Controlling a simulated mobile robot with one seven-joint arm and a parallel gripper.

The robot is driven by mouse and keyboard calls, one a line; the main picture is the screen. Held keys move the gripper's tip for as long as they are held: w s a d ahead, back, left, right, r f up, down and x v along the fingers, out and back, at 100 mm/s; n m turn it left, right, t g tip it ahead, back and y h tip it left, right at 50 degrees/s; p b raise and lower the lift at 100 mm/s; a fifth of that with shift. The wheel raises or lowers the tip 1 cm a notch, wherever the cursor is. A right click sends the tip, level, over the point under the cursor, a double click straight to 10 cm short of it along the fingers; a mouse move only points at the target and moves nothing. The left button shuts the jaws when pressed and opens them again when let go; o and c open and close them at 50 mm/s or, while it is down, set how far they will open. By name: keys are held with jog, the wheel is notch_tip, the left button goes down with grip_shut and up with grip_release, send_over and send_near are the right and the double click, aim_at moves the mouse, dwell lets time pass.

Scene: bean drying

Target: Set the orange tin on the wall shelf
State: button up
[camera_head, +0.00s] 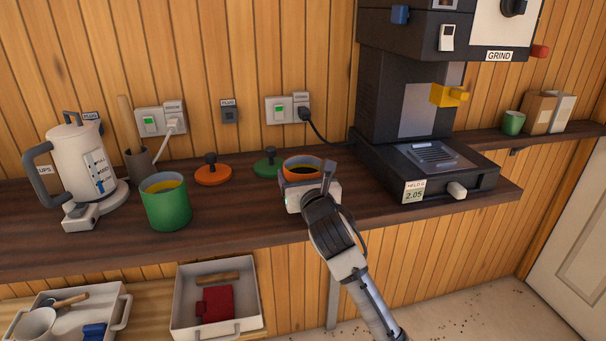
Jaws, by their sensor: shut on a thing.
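The orange tin (301,162) is open on top, with an orange rim and dark contents. My gripper (311,195) is shut on it from the front, and its pale fingers hide most of the tin's side. The tin looks upright, over or on the dark counter; I cannot tell whether its base touches. The wall shelf (487,138) is the dark board at the right, beyond the grinder, held by a bracket. A green cup (513,122) and two small packets (540,112) stand on it.
A black grinder (420,170) stands between the tin and the shelf. An orange lid (213,173), a green lid (268,162), a green tin (167,207) and a white kettle (80,160) stand to the left. White trays (252,308) sit below the counter.

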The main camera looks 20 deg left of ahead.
jog(key=shift+f+b, duration=0.15)
jog(key=shift+b, duration=0.15)
jog(key=o, duration=1.2)
jog(key=shift+o, duration=0.2)
